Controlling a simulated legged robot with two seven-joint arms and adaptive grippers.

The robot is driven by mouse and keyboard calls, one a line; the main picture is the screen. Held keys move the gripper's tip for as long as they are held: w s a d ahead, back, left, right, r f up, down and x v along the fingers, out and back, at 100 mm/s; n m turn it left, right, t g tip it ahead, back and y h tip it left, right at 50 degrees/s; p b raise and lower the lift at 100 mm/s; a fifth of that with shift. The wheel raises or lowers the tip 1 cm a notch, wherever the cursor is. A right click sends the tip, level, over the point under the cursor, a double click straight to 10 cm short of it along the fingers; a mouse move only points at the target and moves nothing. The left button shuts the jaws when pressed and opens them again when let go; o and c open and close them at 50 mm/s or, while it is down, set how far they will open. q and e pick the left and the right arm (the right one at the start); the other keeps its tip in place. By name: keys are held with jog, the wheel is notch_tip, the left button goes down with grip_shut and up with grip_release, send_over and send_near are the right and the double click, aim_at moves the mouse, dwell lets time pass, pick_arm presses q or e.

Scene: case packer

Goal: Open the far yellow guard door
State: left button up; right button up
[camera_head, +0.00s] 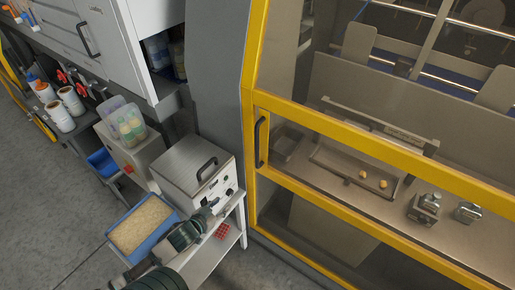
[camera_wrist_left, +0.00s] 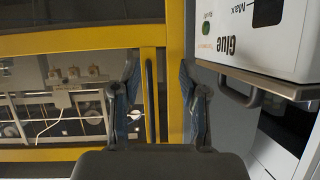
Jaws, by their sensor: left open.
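A yellow-framed guard door (camera_head: 345,126) with clear panels fills the right of the head view and looks shut. Its black upright handle (camera_head: 261,142) is on the left side of the frame. My left gripper (camera_head: 212,207) is low and left of the handle in the head view, near the table's front right corner. In the left wrist view my left gripper (camera_wrist_left: 158,75) is open and empty. The dark handle (camera_wrist_left: 150,100) and yellow frame (camera_wrist_left: 176,28) appear between its fingers, with the handle apart from them and beyond. My right gripper is not in view.
A grey glue unit (camera_head: 193,171) stands on a table beside the door, close to my left arm. A blue bin of pale pellets (camera_head: 142,224) is left of the arm. White rolls (camera_head: 60,115) stand further left. Floor is clear at lower left.

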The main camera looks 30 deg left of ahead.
aim_at(256, 147)
pick_arm(q)
jog(key=w+a+r+m+t+h, duration=0.2)
jog(key=w+r+t+h, duration=0.25)
jog(key=r, duration=0.95)
jog(key=shift+h, duration=0.35)
jog(key=shift+x, duration=8.9)
jog(key=shift+f, duration=0.15)
grip_shut()
